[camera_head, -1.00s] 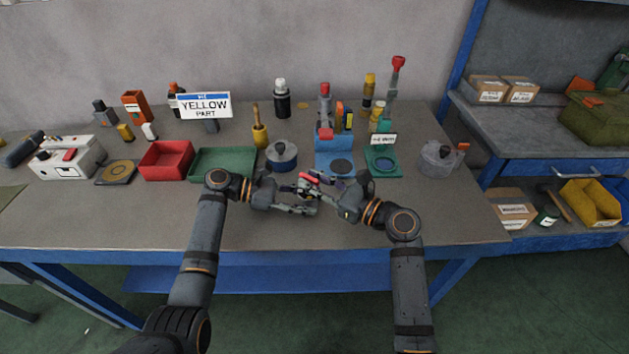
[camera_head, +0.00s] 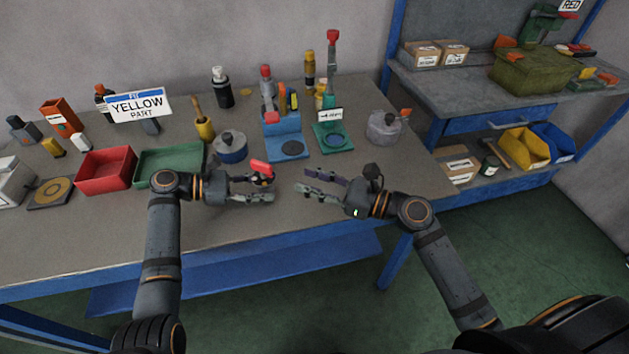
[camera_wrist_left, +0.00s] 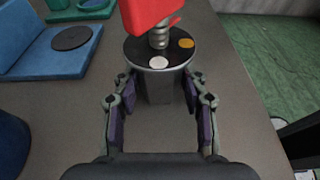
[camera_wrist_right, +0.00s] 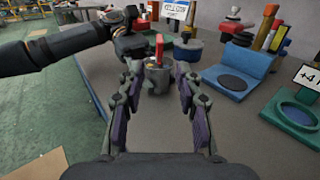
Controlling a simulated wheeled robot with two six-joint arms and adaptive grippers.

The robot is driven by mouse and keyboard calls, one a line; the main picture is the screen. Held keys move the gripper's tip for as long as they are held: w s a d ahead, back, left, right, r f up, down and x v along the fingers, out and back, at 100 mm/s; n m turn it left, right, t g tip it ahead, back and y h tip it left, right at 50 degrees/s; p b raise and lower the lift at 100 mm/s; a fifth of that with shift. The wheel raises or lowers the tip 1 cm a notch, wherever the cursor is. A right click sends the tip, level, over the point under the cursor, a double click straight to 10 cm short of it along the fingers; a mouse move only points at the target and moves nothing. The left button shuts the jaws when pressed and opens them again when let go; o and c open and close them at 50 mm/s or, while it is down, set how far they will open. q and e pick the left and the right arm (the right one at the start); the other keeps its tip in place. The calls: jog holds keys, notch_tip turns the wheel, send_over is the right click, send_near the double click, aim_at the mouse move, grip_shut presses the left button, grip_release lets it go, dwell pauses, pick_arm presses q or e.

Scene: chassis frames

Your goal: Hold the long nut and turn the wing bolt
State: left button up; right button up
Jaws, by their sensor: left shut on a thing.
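The long nut (camera_wrist_left: 158,92) is a dark grey upright body with a silver disc and a yellow disc on its top face. The red wing bolt (camera_wrist_left: 150,14) stands on it, with metal thread showing between the red head and the nut. My left gripper (camera_head: 268,186) is shut on the nut, a finger on each side; the red wing bolt (camera_head: 262,168) shows above its fingers. My right gripper (camera_head: 312,180) is open and empty, to the right of the nut, its fingers pointing towards it. In the right wrist view the nut (camera_wrist_right: 158,78) appears beyond the open fingers.
A blue stand (camera_head: 282,124), a green stand (camera_head: 318,130), a lidded blue pot (camera_head: 231,158) and a grey pot (camera_head: 381,133) stand behind the grippers. Red (camera_head: 106,183) and green (camera_head: 169,182) trays lie left. The table front near the right gripper is clear.

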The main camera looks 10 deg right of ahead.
jog(key=shift+s+d, duration=0.2)
